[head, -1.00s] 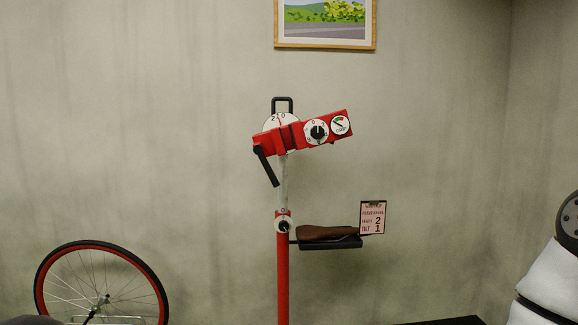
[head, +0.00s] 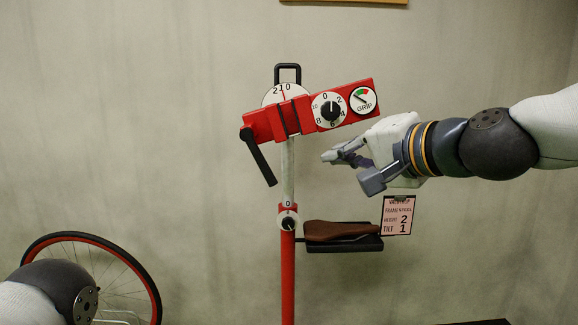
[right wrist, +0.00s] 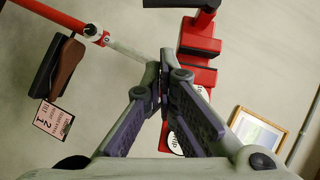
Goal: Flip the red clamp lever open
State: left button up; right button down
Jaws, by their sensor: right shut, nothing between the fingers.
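The red clamp head (head: 262,124) sits tilted on top of a stand in the head view. Its lever (head: 259,156) is a black bar that hangs down and to the right from the clamp's left end. In the right wrist view the red clamp (right wrist: 200,38) is beyond the fingers, and the black lever (right wrist: 180,3) shows at the top edge. My right gripper (head: 338,156) is shut and empty, pointing left, below the clamp's right half and to the right of the lever, apart from it. My left gripper is out of view.
A numbered dial (head: 329,111) and a grip gauge (head: 362,100) face out from the clamp. Below, a brown saddle (head: 335,230) rests on a black tray beside a sign (head: 397,215). A red-rimmed wheel (head: 152,285) stands at lower left. Space left of the lever is clear.

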aim_at(260, 160)
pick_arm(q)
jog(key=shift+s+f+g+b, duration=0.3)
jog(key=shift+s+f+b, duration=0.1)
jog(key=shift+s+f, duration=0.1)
pick_arm(e)
jog(key=s+a+f+x, duration=0.1)
jog(key=a+x, duration=0.1)
jog(key=x, duration=1.1)
jog(key=shift+s, duration=0.25)
jog(key=shift+f, duration=0.1)
